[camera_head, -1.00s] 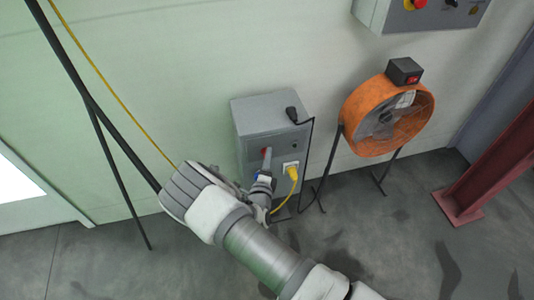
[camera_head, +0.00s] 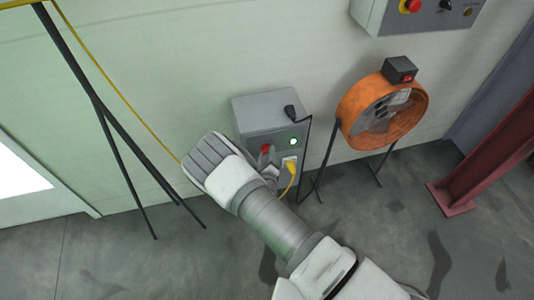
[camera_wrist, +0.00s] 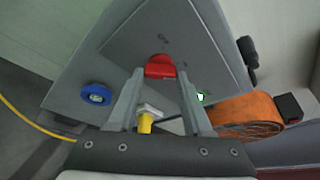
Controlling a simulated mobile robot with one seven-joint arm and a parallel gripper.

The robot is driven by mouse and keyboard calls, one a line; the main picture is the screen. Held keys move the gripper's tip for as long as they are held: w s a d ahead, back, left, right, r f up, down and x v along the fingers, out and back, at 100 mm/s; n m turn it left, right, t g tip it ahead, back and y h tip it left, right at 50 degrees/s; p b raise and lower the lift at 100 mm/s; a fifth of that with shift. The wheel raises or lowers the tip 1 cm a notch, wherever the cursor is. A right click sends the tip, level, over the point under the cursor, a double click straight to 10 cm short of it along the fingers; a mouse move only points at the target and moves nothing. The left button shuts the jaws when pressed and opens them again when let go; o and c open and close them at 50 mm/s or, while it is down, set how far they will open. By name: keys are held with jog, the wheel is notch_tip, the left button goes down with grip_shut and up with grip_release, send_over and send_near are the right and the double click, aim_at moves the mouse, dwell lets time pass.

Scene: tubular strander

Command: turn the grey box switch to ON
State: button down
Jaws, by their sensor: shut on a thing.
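The grey box (camera_head: 255,108) stands on the floor against the wall, and its front face fills much of the wrist view (camera_wrist: 110,62). Its red switch (camera_wrist: 160,67) is between my gripper's (camera_wrist: 160,76) fingertips, which are shut on it. A bit of red also shows on the box in the head view (camera_head: 265,148), where my wrist hides most of the fingers. A lit green lamp (camera_head: 293,142) shows on the front, right of the switch.
A yellow plug (camera_wrist: 145,122) sits in the white outlet below the switch. A blue round fitting (camera_wrist: 97,95) is on the same face. A black plug (camera_head: 289,111) and cable are at the box's right. An orange fan (camera_head: 349,108) stands to the right.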

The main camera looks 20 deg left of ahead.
dwell(0.3)
jog(key=shift+c, duration=1.6)
grip_release()
jog(key=p+v, duration=0.1)
jog(key=v, duration=1.6)
jog(key=shift+s+p, duration=0.25)
jog(key=shift+p, duration=0.1)
jog(key=shift+d+r, duration=0.1)
